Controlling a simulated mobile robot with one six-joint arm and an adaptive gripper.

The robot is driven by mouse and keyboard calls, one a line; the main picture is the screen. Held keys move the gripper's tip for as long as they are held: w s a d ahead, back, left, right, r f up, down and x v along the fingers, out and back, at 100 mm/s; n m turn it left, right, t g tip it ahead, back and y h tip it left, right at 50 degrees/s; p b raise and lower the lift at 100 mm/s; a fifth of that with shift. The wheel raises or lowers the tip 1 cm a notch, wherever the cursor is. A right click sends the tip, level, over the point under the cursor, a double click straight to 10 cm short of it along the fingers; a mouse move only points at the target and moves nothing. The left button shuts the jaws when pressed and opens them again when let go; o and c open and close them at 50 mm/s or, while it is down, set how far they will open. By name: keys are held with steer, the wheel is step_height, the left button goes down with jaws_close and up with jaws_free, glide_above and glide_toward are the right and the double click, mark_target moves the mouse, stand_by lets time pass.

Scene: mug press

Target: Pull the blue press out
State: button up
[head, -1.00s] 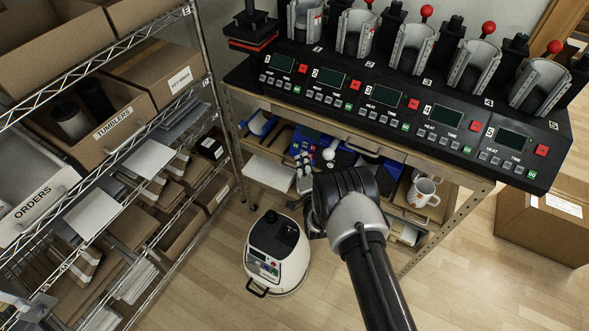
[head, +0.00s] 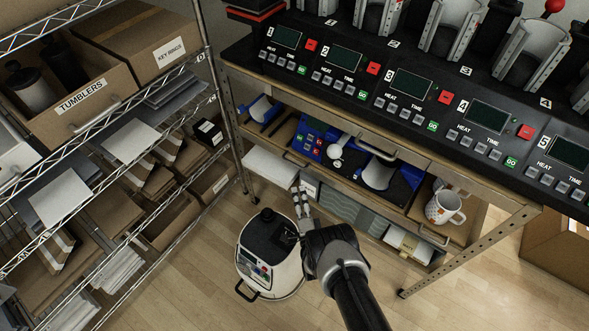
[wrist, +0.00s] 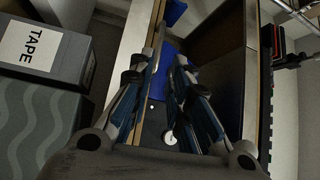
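The blue press (head: 313,136) sits on the shelf under the bench, in the middle of the head view. It has a blue control box with small buttons, a pale round knob and a blue-edged grey part to the right. My gripper (head: 301,198) is just below and in front of that shelf, apart from the press. In the wrist view my gripper (wrist: 168,65) has its two fingers spread with nothing held between them. A blue surface, probably the press (wrist: 171,56), shows beyond and between the fingers; most of it is hidden.
A white canister machine (head: 270,255) stands on the floor close below my gripper. A white mug (head: 444,207) is on the shelf at right. A grey box marked TAPE (wrist: 45,52) is beside my gripper. The metal rack (head: 222,120) stands at left; open floor lies at lower right.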

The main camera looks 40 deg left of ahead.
steer(key=b+x, duration=0.4)
steer(key=x, duration=0.7)
steer(key=shift+w+a, duration=0.2)
steer(key=shift+c, duration=0.2)
jaws_close()
